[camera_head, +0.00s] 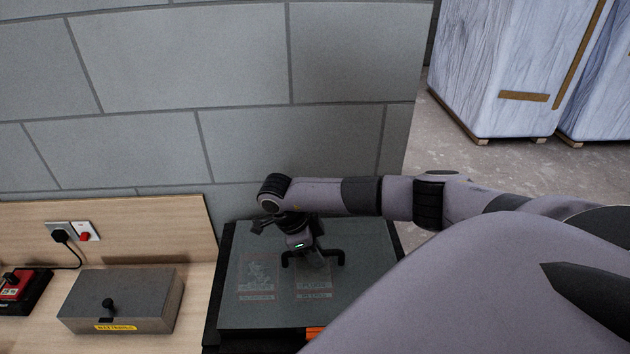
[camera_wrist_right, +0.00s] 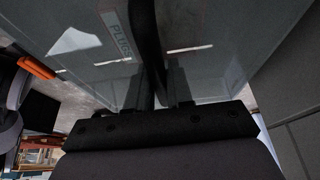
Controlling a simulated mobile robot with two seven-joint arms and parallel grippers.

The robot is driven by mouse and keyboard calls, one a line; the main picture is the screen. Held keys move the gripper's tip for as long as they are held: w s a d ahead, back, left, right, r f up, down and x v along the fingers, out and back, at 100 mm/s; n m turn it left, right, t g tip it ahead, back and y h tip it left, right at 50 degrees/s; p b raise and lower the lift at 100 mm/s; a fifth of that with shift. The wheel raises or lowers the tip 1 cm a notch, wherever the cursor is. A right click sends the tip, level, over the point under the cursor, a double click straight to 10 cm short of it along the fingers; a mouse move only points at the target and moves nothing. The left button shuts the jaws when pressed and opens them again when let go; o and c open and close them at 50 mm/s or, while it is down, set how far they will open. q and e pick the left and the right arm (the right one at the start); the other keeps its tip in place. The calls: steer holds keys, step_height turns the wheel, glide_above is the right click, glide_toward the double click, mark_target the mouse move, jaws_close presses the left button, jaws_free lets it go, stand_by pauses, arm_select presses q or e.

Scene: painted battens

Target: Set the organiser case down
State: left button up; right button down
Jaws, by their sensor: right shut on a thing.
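The organiser case (camera_head: 345,300) is a flat, dark box with a greyish see-through lid, faint printed labels and an orange latch at its front edge. It shows at the lower middle of the head view, lid up, and its lid (camera_wrist_right: 225,65) fills much of the right wrist view. My right gripper (camera_head: 318,260) is over the middle of the lid, shut on the case's black handle (camera_head: 338,258). The wrist view shows the dark fingers (camera_wrist_right: 163,90) close against the handle. What lies under the case is hidden, so I cannot tell whether it rests on anything. My left gripper is not in view.
A wooden bench (camera_head: 45,335) with a backboard is left of the case. It bears a grey box (camera_head: 125,300) with a black knob and a red and black device (camera_head: 20,290). A block wall (camera_head: 190,60) stands behind. Wrapped pallets (camera_head: 510,70) are at the back right.

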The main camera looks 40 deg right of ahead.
stand_by(0.3)
steer(key=c, duration=1)
jaws_free()
steer(key=shift+o, duration=0.4)
steer(key=shift+s+f, duration=0.1)
steer(key=shift+f, duration=0.05)
steer(key=p+v, duration=0.2)
steer(key=v, duration=0.4)
steer(key=shift+r, duration=0.25)
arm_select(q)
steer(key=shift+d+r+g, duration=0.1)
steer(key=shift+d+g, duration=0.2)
arm_select(e)
steer(key=shift+w+a+r, duration=0.2)
steer(key=shift+w+r, duration=0.05)
steer(key=shift+r, duration=0.2)
